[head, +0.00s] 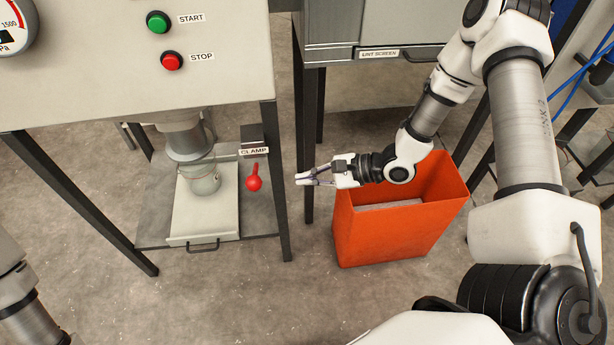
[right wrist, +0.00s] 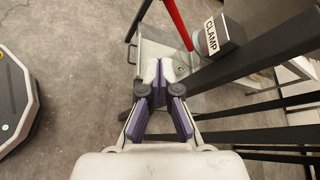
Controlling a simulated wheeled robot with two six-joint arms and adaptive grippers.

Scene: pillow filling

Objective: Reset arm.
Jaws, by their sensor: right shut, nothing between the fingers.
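My right gripper (head: 302,179) is shut and empty. In the head view it points left, to the right of the red clamp lever (head: 254,182) and apart from it. In the right wrist view the fingertips (right wrist: 158,68) are together, and the red lever (right wrist: 177,22) shows above them beside the box labelled CLAMP (right wrist: 224,38). My left gripper is out of view; only part of my left arm shows at the lower left of the head view.
An orange bin (head: 390,235) stands below my right forearm. A machine panel with a green START button (head: 159,22) and red STOP button (head: 172,61) is at the upper left. A lint screen drawer (head: 378,54) is behind.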

